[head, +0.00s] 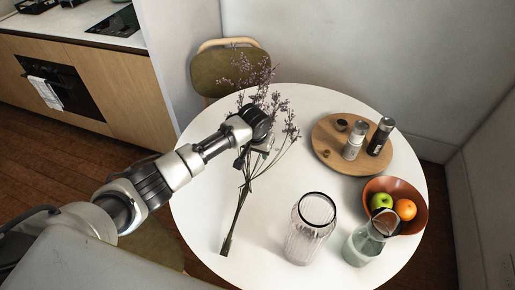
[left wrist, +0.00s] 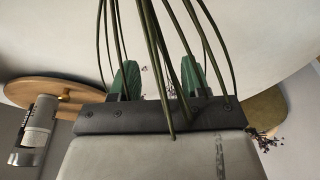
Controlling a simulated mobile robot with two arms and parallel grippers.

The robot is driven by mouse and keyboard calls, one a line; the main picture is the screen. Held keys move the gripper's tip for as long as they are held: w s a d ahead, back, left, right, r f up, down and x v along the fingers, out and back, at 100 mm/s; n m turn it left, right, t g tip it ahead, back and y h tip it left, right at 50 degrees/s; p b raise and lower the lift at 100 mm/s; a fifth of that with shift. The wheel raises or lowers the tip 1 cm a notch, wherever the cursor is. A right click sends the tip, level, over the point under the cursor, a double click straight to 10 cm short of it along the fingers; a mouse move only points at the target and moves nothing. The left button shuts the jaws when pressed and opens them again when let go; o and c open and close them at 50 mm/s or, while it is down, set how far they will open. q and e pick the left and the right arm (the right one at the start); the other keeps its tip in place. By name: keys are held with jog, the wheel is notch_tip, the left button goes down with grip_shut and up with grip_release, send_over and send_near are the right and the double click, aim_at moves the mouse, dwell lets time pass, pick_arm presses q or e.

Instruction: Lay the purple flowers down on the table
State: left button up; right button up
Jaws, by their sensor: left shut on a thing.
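The purple flowers (head: 228,240) are a bunch of long green stems with small purple blooms. The blooms point to the back of the round white table (head: 205,215) and the stem ends point to its front. My left gripper (head: 257,147) is shut on the stems at about mid-length, over the left half of the table. In the left wrist view the stems (left wrist: 158,60) pass between the green-padded fingers (left wrist: 160,82). Whether the stems touch the table top cannot be told. My right gripper is not in view.
A ribbed glass vase (head: 309,232) and a glass carafe (head: 364,243) stand at the front. A wooden board (head: 329,158) with two shakers and a brown bowl (head: 412,222) with fruit are on the right. A chair (head: 215,70) stands behind. The table's front left is clear.

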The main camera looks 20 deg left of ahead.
pick_arm(q)
jog(key=o, duration=1)
jog(key=shift+r, duration=0.15)
jog(key=v, duration=1)
jog(key=shift+s+r, duration=0.15)
jog(key=shift+r, duration=0.15)
